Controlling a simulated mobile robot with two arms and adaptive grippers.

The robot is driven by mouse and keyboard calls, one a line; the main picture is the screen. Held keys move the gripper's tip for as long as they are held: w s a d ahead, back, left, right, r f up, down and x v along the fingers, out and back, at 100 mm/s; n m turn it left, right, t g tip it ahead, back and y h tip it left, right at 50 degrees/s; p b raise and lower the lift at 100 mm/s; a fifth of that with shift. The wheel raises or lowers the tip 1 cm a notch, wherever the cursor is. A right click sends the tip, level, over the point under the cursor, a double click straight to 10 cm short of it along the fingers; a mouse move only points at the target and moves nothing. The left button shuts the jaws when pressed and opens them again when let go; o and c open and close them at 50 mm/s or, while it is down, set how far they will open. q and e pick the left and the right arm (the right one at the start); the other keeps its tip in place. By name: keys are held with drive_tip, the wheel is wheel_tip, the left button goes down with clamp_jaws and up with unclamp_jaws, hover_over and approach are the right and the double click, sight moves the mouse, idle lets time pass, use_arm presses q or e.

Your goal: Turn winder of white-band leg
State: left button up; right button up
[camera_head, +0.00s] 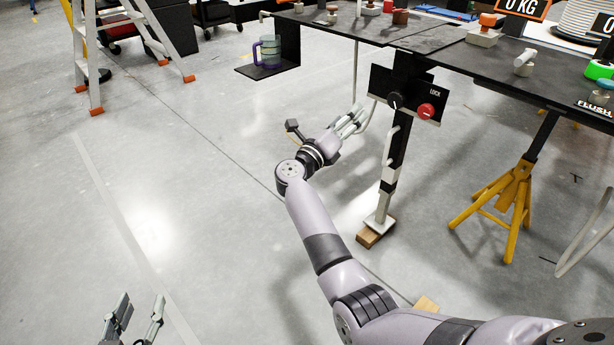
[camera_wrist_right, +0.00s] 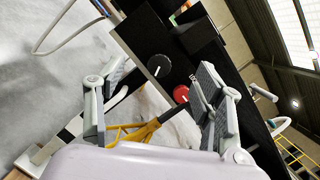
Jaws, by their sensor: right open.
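The white-band leg (camera_head: 388,181) is a black post with a white band, standing under the chassis on a wooden block (camera_head: 370,237). A black panel at its top carries a black knob (camera_head: 395,99) and a red knob (camera_head: 426,111) marked LOCK. A pale handle (camera_head: 391,146) sits on the leg; I cannot tell which part is the winder. My right gripper (camera_head: 352,121) is open and empty, left of the leg. In the right wrist view the black knob (camera_wrist_right: 158,66) and red knob (camera_wrist_right: 181,94) show beyond its fingers. My left gripper (camera_head: 138,322) is open at the bottom left.
The dark chassis deck (camera_head: 435,42) runs above the leg. A side shelf (camera_head: 262,70) holds a mug (camera_head: 267,52). A yellow stand (camera_head: 514,190) is on the right, a pale hose (camera_head: 588,240) beyond it. A stepladder (camera_head: 92,70) stands upper left. The left floor is clear.

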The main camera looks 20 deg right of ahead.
drive_tip(key=s+a+f+n+t+y+p, duration=0.2)
drive_tip(key=a+f+n+y+p, duration=0.4)
drive_tip(key=n, duration=0.6)
drive_tip(key=s+a+f+n+t+y+p, duration=0.3)
drive_tip(key=a+f+n+y+p, duration=0.3)
drive_tip(key=n+p, duration=0.4)
wheel_tip(320, 180, down, 3)
drive_tip(key=n+t+y, duration=0.1)
drive_tip(key=n, duration=0.1)
drive_tip(key=shift+r+n+y, duration=0.15)
drive_tip(key=shift+n+y, duration=0.15)
drive_tip(key=shift+n, duration=0.1)
drive_tip(key=shift+s+a, duration=0.1)
